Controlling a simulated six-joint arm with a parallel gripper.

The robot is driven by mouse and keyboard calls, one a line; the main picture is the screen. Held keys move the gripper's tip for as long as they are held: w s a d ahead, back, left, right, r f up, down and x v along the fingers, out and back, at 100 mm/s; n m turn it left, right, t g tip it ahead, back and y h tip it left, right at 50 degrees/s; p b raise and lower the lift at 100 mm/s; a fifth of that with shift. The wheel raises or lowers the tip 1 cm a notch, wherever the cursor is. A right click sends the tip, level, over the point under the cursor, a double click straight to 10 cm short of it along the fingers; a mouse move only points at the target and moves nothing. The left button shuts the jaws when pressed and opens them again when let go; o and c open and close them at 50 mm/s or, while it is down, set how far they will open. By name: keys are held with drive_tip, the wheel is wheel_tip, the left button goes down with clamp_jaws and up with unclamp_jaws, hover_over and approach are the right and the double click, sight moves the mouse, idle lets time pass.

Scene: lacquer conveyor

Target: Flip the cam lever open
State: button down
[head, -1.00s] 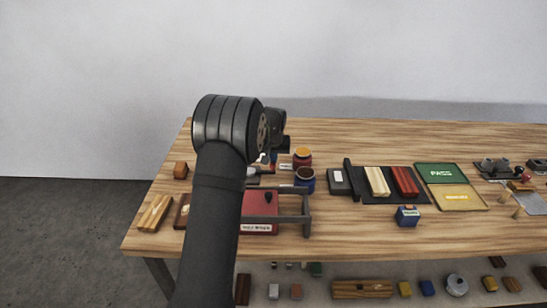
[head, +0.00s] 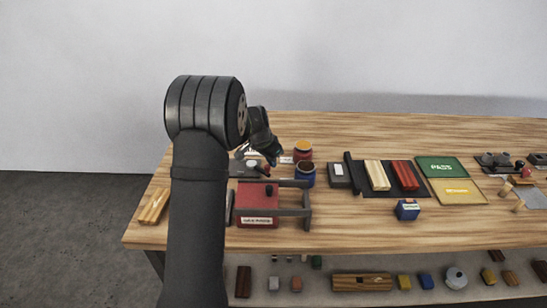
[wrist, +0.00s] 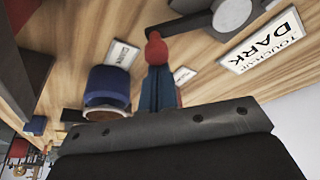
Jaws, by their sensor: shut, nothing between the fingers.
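The cam lever shows in the wrist view as a dark bar with a red ball knob (wrist: 155,49) at its end, running up to a grey round part (wrist: 232,14). In the head view the red knob (head: 266,169) is small, beside a grey disc on a dark base, partly hidden by my arm. My gripper (wrist: 158,80) has its blue fingers shut and empty, with the tips right by the knob in the wrist view; I cannot tell if they touch. In the head view my gripper (head: 274,159) points down close to the knob.
A blue jar (head: 305,175) and a red jar (head: 303,150) stand just right of my gripper. A red box (head: 257,205) with a grey frame is in front. Farther right are a dark mat with wooden blocks and a green PASS panel (head: 440,167).

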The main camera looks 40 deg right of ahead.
sight(258, 167)
drive_tip(key=a+m+g, duration=0.1)
drive_tip(key=a+m, duration=0.1)
drive_tip(key=shift+s+m, duration=0.1)
drive_tip(key=shift+m, duration=0.3)
drive_tip(key=a+m, duration=0.1)
drive_tip(key=a+m+g, duration=0.1)
drive_tip(key=m, duration=0.1)
drive_tip(key=shift+a+m+y, duration=0.25)
drive_tip(key=shift+m+y, duration=0.05)
drive_tip(key=shift+w+a, duration=0.3)
drive_tip(key=shift+a, duration=0.25)
drive_tip(key=d, duration=0.1)
drive_tip(key=s+d, duration=0.2)
drive_tip(key=shift+s+d, duration=0.25)
drive_tip(key=shift+d, duration=0.1)
drive_tip(key=v, duration=1)
drive_tip(key=shift+w, duration=0.25)
drive_tip(key=shift+f, duration=0.1)
